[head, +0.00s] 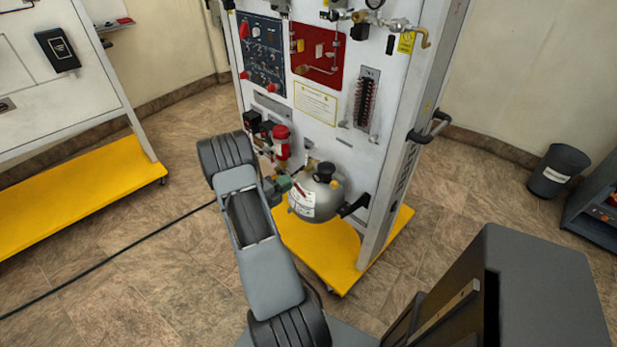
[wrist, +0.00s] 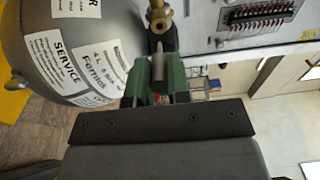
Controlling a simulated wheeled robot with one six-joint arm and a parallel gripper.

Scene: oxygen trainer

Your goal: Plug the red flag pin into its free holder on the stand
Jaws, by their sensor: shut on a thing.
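My gripper (head: 283,184) has green fingers and is in front of the stand, beside the grey tank. In the wrist view the fingers (wrist: 153,84) are shut on the red flag pin (wrist: 157,97), of which only a small red bit shows between them. A grey cylindrical piece stands between the fingertips, below a brass fitting (wrist: 158,20). The stand (head: 330,140) is a white panel on a yellow base. I cannot make out which holder is free. A rail (head: 366,97) with several red pieces is on the panel; it also shows in the wrist view (wrist: 258,14).
The grey tank (head: 328,196) with white labels is close to the right of my gripper. A red-topped filter (head: 281,145) and black valves are just above it. A black hose (head: 110,255) lies on the floor at left. A bin (head: 557,170) stands far right.

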